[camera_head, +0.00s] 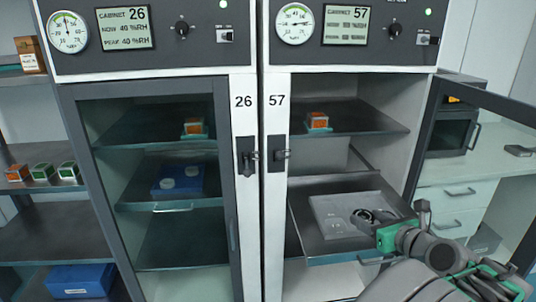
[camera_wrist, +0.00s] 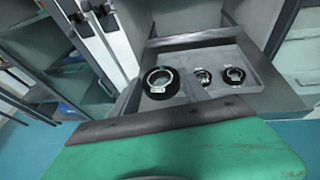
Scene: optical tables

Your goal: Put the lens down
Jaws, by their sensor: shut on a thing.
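A lens in a black ring mount (camera_wrist: 160,82) with a small white label shows in the wrist view, at the left of a grey tray (camera_wrist: 190,52). In the head view, black rings (camera_head: 364,217) show at the tip of my gripper (camera_head: 377,225), over the tray (camera_head: 322,205). My gripper is shut on a lens. The green gripper body (camera_wrist: 180,150) fills the bottom of the wrist view and hides the fingers and their contact. I cannot tell whether the held lens touches the tray.
Two smaller black-mounted lenses (camera_wrist: 203,77) (camera_wrist: 233,76) sit right of the large ring. The tray is on a pulled-out shelf (camera_head: 300,232) of cabinet 57, whose door (camera_head: 480,100) stands open at right. An orange-labelled box (camera_head: 318,121) stands on the shelf above.

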